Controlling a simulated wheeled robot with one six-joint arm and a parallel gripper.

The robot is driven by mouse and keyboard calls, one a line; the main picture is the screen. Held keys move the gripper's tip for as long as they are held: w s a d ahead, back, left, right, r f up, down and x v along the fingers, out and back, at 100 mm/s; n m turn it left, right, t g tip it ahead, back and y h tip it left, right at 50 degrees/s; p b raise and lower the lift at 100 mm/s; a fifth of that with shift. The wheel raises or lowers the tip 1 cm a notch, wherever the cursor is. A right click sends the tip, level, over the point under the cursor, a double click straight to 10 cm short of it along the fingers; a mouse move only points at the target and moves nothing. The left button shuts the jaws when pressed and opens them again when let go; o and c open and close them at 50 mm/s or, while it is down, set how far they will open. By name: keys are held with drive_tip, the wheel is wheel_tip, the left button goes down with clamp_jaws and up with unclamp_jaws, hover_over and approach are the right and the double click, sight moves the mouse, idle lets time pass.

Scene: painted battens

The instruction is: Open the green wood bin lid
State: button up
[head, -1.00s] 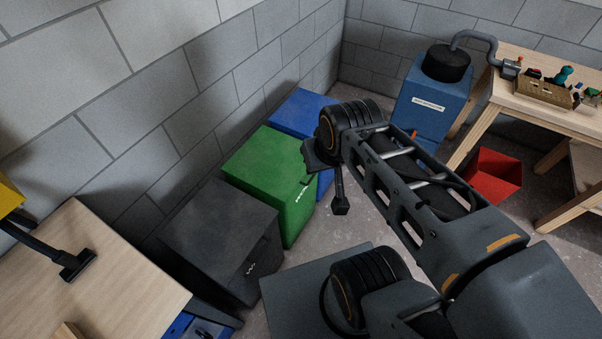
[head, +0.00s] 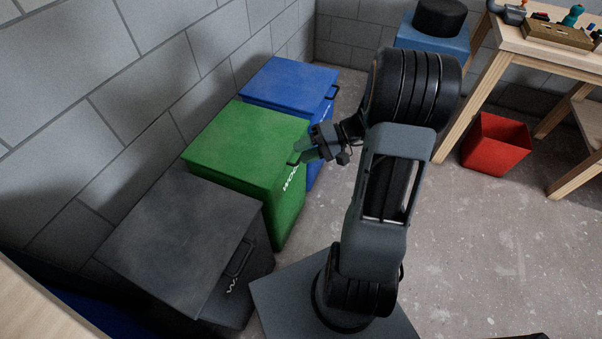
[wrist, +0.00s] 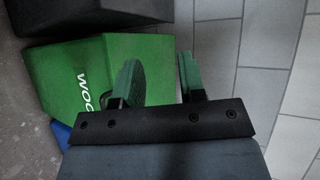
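The green wood bin (head: 287,205) stands against the wall between a dark bin and a blue bin, with its green lid (head: 243,143) shut. White lettering is on its front, partly hidden. A small dark handle (head: 293,161) shows at the lid's front edge. My gripper (head: 303,152) is at that front edge, close to the handle. In the wrist view, my gripper (wrist: 160,77) has its green fingers apart with nothing clearly between them, and the bin's front (wrist: 72,80) shows behind the left finger. I cannot tell whether a finger touches the handle.
The dark bin (head: 185,240) is nearer, with its own handle. The blue bin (head: 290,82) is just beyond the green one. A red bin (head: 495,143) and a wooden workbench (head: 480,90) stand at right. The floor (head: 480,230) right of my arm is clear.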

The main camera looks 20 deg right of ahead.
drive_tip(key=w+d+f+m+t+b, duration=0.1)
drive_tip(key=d+f+m+t+b, duration=0.2)
drive_tip(key=d+f+t+b, duration=0.5)
drive_tip(key=w+d+f+m+t+b, duration=0.2)
drive_tip(key=d+f+t, duration=0.25)
drive_tip(key=f, duration=0.75)
drive_tip(key=shift+g, duration=0.35)
drive_tip(key=b+x, duration=0.1)
drive_tip(key=x, duration=1.1)
drive_tip(key=shift+w+r, duration=0.15)
drive_tip(key=shift+w, duration=0.25)
drive_tip(key=shift+c, duration=0.5)
clamp_jaws()
drive_tip(key=shift+r, duration=0.1)
